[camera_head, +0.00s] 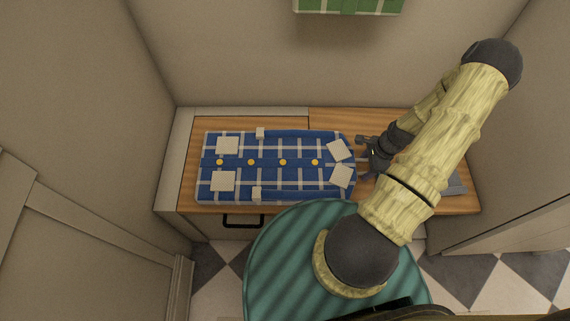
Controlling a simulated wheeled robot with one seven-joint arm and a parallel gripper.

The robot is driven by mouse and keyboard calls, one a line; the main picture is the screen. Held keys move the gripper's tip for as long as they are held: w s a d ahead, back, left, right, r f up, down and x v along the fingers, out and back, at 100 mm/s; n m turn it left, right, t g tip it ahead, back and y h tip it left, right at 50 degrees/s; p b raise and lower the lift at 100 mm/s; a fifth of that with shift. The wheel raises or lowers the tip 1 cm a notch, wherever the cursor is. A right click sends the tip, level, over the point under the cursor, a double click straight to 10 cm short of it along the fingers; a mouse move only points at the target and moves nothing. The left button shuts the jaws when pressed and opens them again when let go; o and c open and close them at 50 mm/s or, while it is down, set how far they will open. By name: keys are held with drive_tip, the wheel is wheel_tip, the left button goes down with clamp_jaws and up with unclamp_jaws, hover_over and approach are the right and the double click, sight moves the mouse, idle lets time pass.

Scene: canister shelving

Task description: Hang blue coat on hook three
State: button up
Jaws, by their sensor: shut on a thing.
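The blue coat (270,164) has a white grid pattern, yellow buttons and pale square patches. It lies flat over the wooden bench top, its collar end to the right. My gripper (364,158) is at the collar end and shut on the coat there. The fingertips are small and partly hidden by the wrist. No hooks are in view, so hook three cannot be seen.
The wooden bench (330,120) has a drawer with a black handle (244,221). A green checked item (348,5) is on the back wall at the top edge, partly cut off. Walls close in on both sides. A grey flat object (455,186) lies on the bench's right end.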

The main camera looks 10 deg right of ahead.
drive_tip(key=shift+r, duration=0.15)
wheel_tip(320, 180, up, 12)
drive_tip(key=a+h+p, duration=0.1)
drive_tip(key=h+p, duration=0.1)
drive_tip(key=p, duration=0.7)
drive_tip(key=shift+w+a+g, duration=0.2)
drive_tip(key=shift+a+g, duration=0.05)
drive_tip(key=shift+g, duration=0.05)
drive_tip(key=shift+r, duration=0.1)
drive_tip(key=shift+r+p, duration=0.1)
drive_tip(key=shift+p, duration=0.25)
drive_tip(key=w+a+r+h+p, duration=0.1)
drive_tip(key=a+r+h+p, duration=0.2)
drive_tip(key=r+p, duration=0.6)
drive_tip(key=shift+a+r+g, duration=0.3)
drive_tip(key=shift+a+r, duration=0.25)
drive_tip(key=shift+r, duration=0.75)
drive_tip(key=shift+r, duration=0.1)
drive_tip(key=w+a+r+h+p, duration=0.1)
drive_tip(key=a+r+h+p, duration=0.1)
drive_tip(key=a+r+p, duration=0.4)
drive_tip(key=shift+w+a+r+p, duration=0.3)
drive_tip(key=shift+r+p, duration=1.9)
drive_tip(key=shift+p, duration=0.8)
